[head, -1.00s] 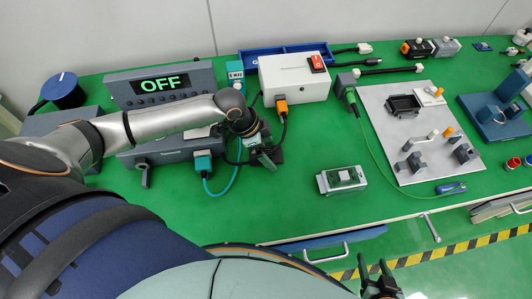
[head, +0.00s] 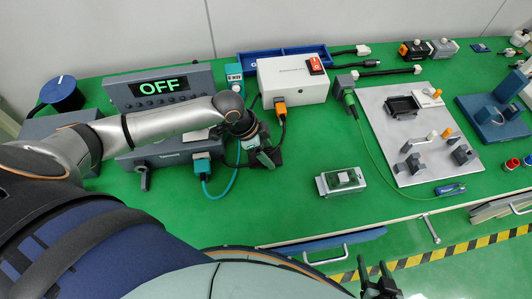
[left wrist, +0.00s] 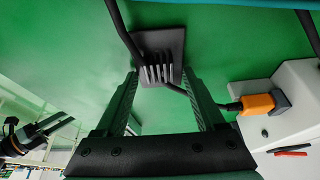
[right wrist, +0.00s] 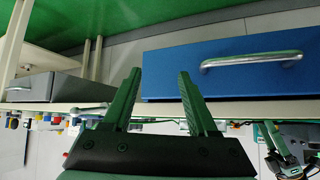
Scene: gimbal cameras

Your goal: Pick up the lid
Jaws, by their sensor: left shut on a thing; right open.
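A small case with a clear lid (head: 341,179) sits closed near the front edge of the green table, with a pale block visible inside. My left gripper (head: 268,159) is to the left of the case, low over the table beside the white box. In the left wrist view its fingers (left wrist: 160,76) are shut on a black ribbed cable holder (left wrist: 157,45), with a black cable passing by it. My right gripper (head: 376,268) is open and empty in front of the table edge, below the case. Its spread fingers show in the right wrist view (right wrist: 158,85).
A white box with a red switch (head: 292,80) stands behind my left gripper. A pale fixture plate (head: 405,165) lies right of the case, with a green cable between. Blue drawer (right wrist: 230,65) faces my right gripper.

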